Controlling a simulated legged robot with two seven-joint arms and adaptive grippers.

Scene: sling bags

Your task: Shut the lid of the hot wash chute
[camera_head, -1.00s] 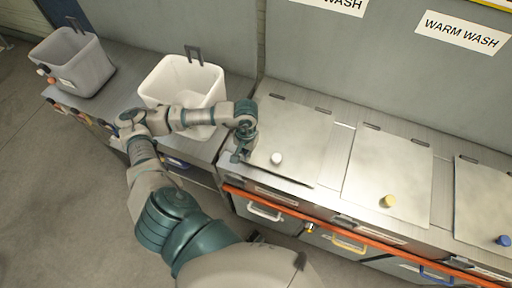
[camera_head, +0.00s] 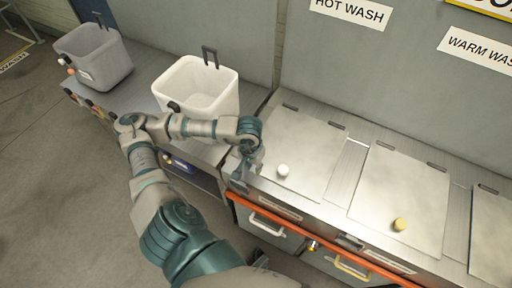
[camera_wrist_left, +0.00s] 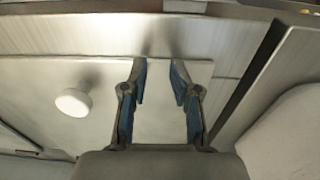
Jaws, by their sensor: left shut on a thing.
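The hot wash lid (camera_head: 305,150) is a pale metal panel with a white knob (camera_head: 283,170), under the HOT WASH sign. It lies flat, or nearly flat, over its chute on the counter. In the left wrist view the lid (camera_wrist_left: 100,125) and the white knob (camera_wrist_left: 73,102) show left of the fingers. My left gripper (camera_head: 246,172) is at the lid's left front side. In the left wrist view its blue-padded fingers (camera_wrist_left: 160,82) stand apart over the lid's edge area, shut on the lid; the exact contact is hard to see. My right gripper is out of view.
A lid with a yellow knob (camera_head: 399,224) lies flat to the right, and another panel is at the right edge. A white bin (camera_head: 200,88) and a grey bin (camera_head: 95,57) stand on the left counter. An orange rail (camera_head: 300,227) runs along the front.

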